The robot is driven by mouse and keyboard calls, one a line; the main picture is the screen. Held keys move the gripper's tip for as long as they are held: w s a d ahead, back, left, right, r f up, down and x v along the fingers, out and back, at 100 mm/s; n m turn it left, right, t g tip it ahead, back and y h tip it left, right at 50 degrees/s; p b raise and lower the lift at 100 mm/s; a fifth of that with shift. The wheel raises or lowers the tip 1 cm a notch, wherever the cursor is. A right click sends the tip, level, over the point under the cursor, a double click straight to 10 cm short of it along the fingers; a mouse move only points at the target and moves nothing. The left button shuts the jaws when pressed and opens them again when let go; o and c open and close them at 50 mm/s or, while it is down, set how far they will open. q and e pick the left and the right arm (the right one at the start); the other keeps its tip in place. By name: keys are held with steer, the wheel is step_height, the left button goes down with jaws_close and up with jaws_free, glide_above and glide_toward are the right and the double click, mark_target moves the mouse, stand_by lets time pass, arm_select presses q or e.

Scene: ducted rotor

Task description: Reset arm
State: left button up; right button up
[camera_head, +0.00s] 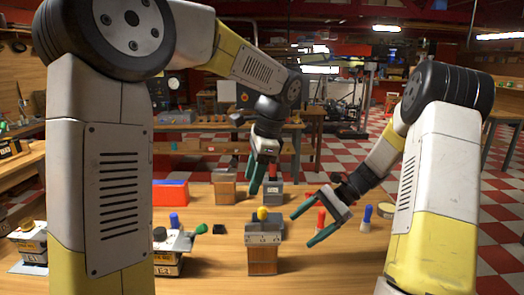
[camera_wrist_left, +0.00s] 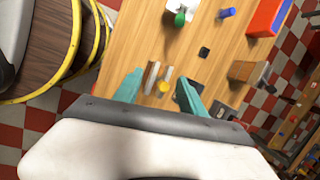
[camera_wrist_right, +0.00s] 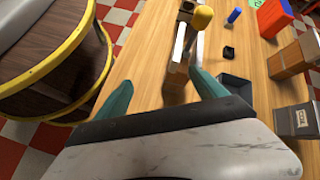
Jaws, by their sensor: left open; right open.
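My left gripper (camera_head: 263,172) hangs over the back of the wooden table (camera_head: 205,275), its teal fingers pointing down. In the left wrist view its fingers (camera_wrist_left: 158,92) stand apart with nothing held between them. My right gripper (camera_head: 308,228) is above the table's right half, its teal fingers spread and pointing left. In the right wrist view its fingers (camera_wrist_right: 162,92) are apart and empty. A wooden block with a grey top and a yellow knob (camera_head: 263,240) stands left of the right gripper, apart from it.
A red and blue box (camera_head: 170,193), a wooden box (camera_head: 224,185) and a grey box (camera_head: 273,193) stand at the back. A green-knobbed device (camera_head: 178,242) is at left. Red (camera_head: 321,217) and blue (camera_head: 367,215) pegs and a tape roll (camera_head: 386,210) stand at right.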

arm_select(q)
steer(key=s+a+n+t+h, duration=0.2)
steer(key=s+a+n, duration=0.4)
steer(key=s, duration=0.3)
steer(key=s+a+r+n+t+h, duration=0.1)
steer(key=s+a+n+t+h, duration=0.1)
steer(key=s+a+n, duration=0.4)
steer(key=s+n+h, duration=0.1)
steer(key=s+n, duration=0.1)
steer(key=n, duration=0.1)
steer(key=shift+s+t, duration=0.35)
steer(key=shift+t, duration=0.05)
arm_select(e)
steer(key=s+d+r+n+t+h, duration=0.1)
steer(key=s+r+n+t+h, duration=0.6)
steer(key=s+r+n, duration=0.5)
steer(key=s+r, duration=0.6)
steer(key=s, duration=0.1)
steer(key=shift+s+d+t, duration=0.15)
steer(key=shift+s+t, duration=0.15)
steer(key=shift+t, duration=0.1)
